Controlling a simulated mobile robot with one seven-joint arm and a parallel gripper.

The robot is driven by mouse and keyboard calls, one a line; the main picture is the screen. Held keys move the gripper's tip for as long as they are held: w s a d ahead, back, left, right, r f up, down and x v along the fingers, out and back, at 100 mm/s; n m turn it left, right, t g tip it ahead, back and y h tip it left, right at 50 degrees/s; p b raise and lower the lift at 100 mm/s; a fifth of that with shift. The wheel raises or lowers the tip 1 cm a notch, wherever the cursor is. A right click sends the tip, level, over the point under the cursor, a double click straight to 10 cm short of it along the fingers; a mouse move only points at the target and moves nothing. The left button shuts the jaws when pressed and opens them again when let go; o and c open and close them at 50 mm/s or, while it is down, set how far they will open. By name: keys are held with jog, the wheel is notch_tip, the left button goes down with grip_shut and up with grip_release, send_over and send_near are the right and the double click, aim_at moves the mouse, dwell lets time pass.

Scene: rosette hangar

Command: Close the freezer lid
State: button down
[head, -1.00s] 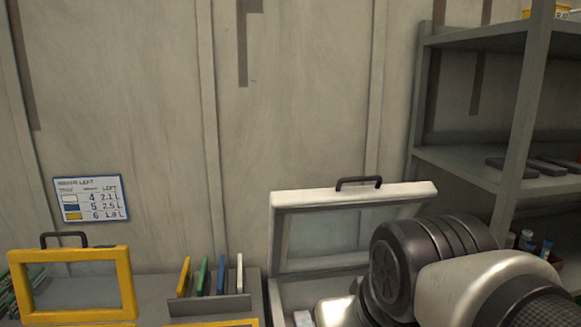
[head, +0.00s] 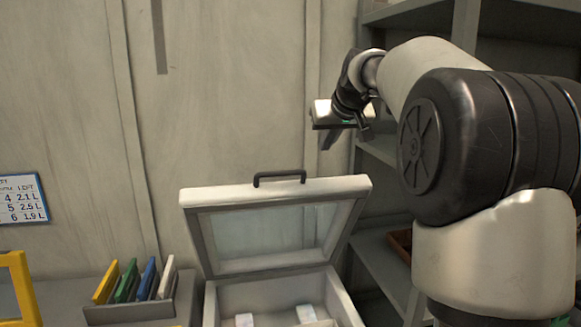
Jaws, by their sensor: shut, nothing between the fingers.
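The freezer (head: 342,300) is a white chest low in the middle of the head view. Its white-framed lid (head: 202,197) with a glass pane stands raised, tilted back toward the wall. A dark handle (head: 280,175) sits on the lid's top edge. Pale items (head: 306,313) show inside the open chest. My gripper (head: 328,140) is up to the right of the lid, above and apart from it, near the wall and shelf. It is shut and holds nothing; its fingertips are small and partly dark in the view.
A rack of coloured panels (head: 130,310) stands left of the freezer. A yellow frame (head: 18,285) is at the far left, below a wall chart (head: 22,199). Grey shelving (head: 385,265) stands to the right, close behind my arm. The wall above the lid is clear.

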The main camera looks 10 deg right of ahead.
aim_at(321, 178)
jog(key=p+x, duration=0.1)
jog(key=x, duration=0.9)
jog(key=shift+w+r, duration=0.1)
jog(key=s, duration=0.1)
jog(key=s+f, duration=0.1)
jog(key=s, duration=0.1)
jog(key=shift+f, duration=0.1)
jog(key=shift+s+f, duration=0.25)
jog(key=shift+s, duration=0.05)
jog(key=shift+f, duration=0.1)
